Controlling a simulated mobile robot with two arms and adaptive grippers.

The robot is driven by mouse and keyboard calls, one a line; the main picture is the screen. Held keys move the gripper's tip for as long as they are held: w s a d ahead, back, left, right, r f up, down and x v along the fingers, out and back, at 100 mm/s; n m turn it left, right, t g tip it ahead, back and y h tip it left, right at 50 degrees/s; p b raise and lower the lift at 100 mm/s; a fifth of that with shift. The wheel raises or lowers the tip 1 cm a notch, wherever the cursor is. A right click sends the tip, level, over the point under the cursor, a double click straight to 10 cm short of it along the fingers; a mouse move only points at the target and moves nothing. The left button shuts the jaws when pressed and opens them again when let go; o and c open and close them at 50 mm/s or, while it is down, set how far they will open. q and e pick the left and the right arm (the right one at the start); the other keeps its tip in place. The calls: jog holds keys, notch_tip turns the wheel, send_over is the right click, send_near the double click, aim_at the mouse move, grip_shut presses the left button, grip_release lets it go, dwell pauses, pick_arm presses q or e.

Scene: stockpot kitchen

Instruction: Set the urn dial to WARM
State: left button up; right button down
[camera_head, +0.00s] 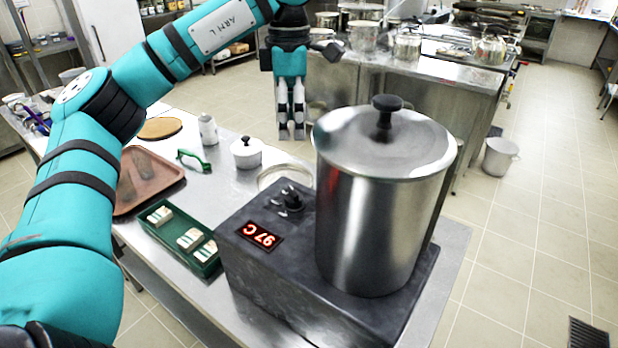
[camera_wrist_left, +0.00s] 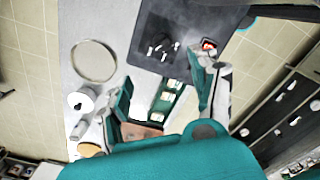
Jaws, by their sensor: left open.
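The urn is a steel pot (camera_head: 385,200) with a black-knobbed lid on a dark grey base (camera_head: 310,285). The base's red display reads 97 C. The dark dial (camera_head: 290,198) is on top of the base, beside the pot, with pale marks around it. Its setting is too small to read. In the left wrist view the dial (camera_wrist_left: 163,47) lies just beyond the fingertips. My left gripper (camera_head: 291,133) is open and empty, pointing down, behind and above the dial and apart from it. It also shows in the left wrist view (camera_wrist_left: 162,75). My right gripper is not in view.
A green tray (camera_head: 170,248) with pale blocks stands left of the base. A white lidded pot (camera_head: 246,153), a metal ring (camera_head: 265,180), a shaker (camera_head: 208,130) and a brown tray (camera_head: 178,172) are on the table. The tall pot stands right of the dial.

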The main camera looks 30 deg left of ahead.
pick_arm(q)
jog(key=f, duration=0.2)
jog(key=b, duration=0.2)
send_over(293, 190)
notch_tip(293, 190, down, 7)
jog(key=shift+d, duration=0.1)
notch_tip(293, 190, down, 7)
jog(key=shift+r+p, duration=0.1)
jog(key=shift+p, duration=0.35)
jog(key=shift+f, duration=0.7)
jog(key=c, duration=1.2)
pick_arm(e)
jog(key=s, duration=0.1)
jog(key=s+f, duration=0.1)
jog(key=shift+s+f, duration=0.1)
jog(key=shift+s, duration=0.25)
